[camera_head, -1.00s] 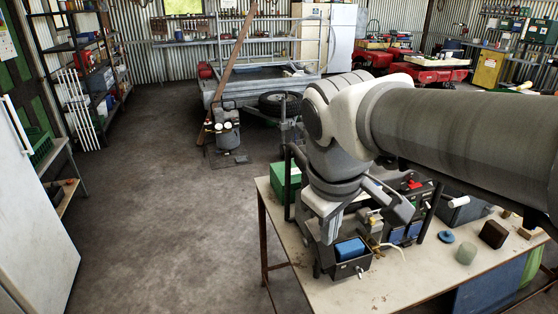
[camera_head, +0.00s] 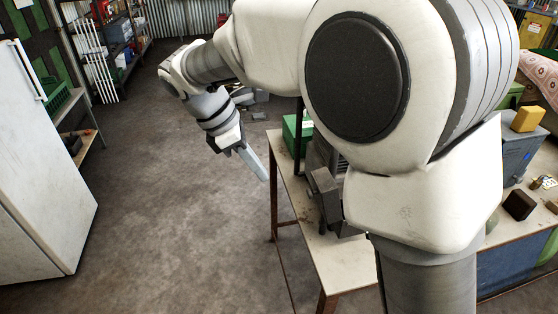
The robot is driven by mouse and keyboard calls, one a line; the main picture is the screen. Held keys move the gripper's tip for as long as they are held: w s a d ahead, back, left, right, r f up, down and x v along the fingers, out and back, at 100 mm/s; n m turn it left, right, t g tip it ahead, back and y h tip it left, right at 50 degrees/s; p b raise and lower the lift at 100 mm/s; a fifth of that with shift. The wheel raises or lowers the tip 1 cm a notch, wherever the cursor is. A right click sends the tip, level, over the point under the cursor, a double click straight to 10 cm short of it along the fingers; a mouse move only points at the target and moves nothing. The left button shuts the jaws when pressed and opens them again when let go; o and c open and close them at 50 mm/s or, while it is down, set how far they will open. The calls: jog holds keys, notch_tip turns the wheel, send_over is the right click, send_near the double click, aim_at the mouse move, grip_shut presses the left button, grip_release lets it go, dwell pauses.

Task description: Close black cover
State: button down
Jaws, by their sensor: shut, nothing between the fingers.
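My gripper (camera_head: 260,172) points down and to the right, over the floor just left of the workbench (camera_head: 306,253). Its pale fingers are together and hold nothing. A dark grey boxy thing (camera_head: 326,193) with a jutting block stands at the bench's left part, right of my gripper and apart from it. I cannot tell whether this is the black cover or part of what it belongs to. My large white arm links hide most of the bench's middle and what stands there, so how the cover stands is not visible.
A green box (camera_head: 297,132) sits at the bench's far left corner. On the right are a grey box (camera_head: 519,154) with a yellow block (camera_head: 527,118) on top and a dark brown block (camera_head: 518,204). A white fridge (camera_head: 38,175) stands left. The floor between is clear.

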aim_at(322, 198)
jog(key=w+d+f, duration=0.1)
jog(key=d+f, duration=0.6)
jog(key=d, duration=0.1)
jog(key=shift+w, duration=0.4)
jog(key=shift+w+d+r+y+p, duration=0.1)
jog(key=shift+d+r+y+p, duration=0.15)
jog(key=shift+p, duration=0.2)
